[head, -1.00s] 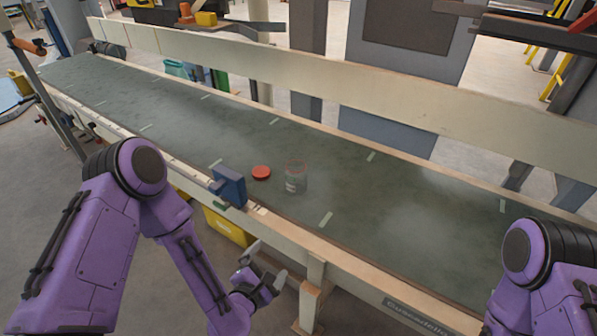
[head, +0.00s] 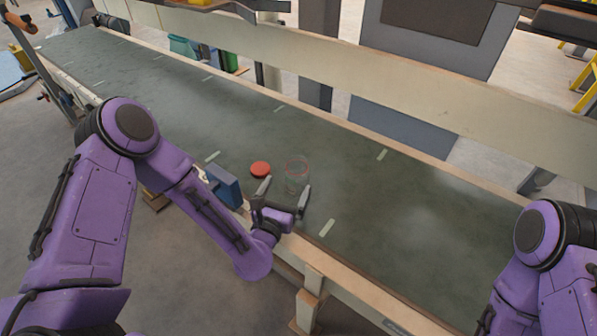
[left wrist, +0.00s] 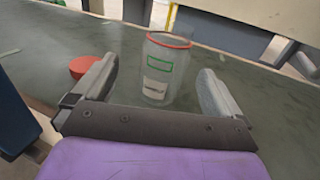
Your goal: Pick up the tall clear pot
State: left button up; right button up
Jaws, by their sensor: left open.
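The tall clear pot (head: 296,172) stands upright on the dark green belt, with a red ring at its rim. In the left wrist view the pot (left wrist: 160,72) carries a green-outlined mark and a pale label, and it shows between and beyond my open fingers. My left gripper (head: 284,190) is open at the near side of the pot, its fingers pointing toward it. I cannot tell whether a finger touches the pot. My right arm's purple links show at the lower right, but its gripper is out of view.
A red round lid (head: 260,169) lies on the belt just left of the pot and shows near my left finger in the wrist view (left wrist: 84,66). A blue block (head: 223,184) stands at the belt's near edge (head: 330,262). The belt to the right is clear.

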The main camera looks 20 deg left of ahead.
aim_at(301, 166)
pick_arm(q)
jog(key=w, duration=0.5)
jog(key=w+d, duration=0.1)
jog(key=w, duration=0.2)
jog(key=shift+w+d+f, duration=0.1)
jog(key=shift+w+f, duration=0.1)
jog(key=shift+w, duration=0.05)
jog(key=c, duration=1.1)
jog(key=shift+o, duration=0.2)
